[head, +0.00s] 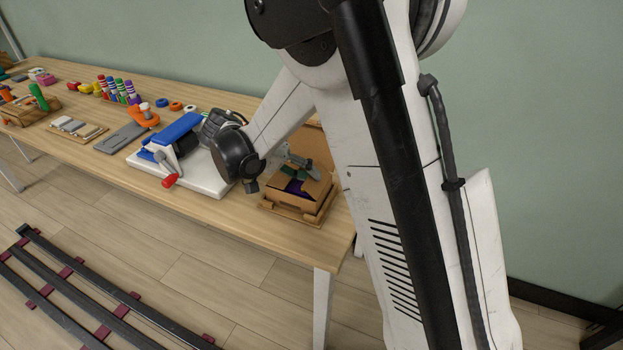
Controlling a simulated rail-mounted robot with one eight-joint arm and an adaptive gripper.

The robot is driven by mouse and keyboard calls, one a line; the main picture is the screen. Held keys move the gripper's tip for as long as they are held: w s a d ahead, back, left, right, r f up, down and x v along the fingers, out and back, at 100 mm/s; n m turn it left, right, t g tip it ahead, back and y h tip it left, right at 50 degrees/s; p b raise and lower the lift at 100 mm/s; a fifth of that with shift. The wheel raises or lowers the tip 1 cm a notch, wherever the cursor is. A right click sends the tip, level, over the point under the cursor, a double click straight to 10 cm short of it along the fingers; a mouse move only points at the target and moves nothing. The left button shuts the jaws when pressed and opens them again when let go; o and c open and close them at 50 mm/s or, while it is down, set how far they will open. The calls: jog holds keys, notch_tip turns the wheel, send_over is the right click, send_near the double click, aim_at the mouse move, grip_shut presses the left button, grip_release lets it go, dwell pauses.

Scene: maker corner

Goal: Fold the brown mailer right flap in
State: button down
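The brown mailer (315,146) is an open cardboard box at the right end of the table. Its lid stands up at the back, and dark purple and green contents show through the opening between its flaps. My gripper (314,172) is over the box, with grey finger parts close above or touching a flap. I cannot tell whether they touch. The fingers are small and partly overlapped, so their opening is unclear.
A wooden tray or frame (284,212) surrounds the mailer's base near the table's right end. Left of it, a white board (207,184) carries a blue device with a red-handled crank (169,181). Blocks, bottles and trays crowd the table's far left.

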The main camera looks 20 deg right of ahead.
jog(key=c, duration=2)
grip_release()
notch_tip(320, 180, up, 10)
jog(key=shift+r, duration=0.1)
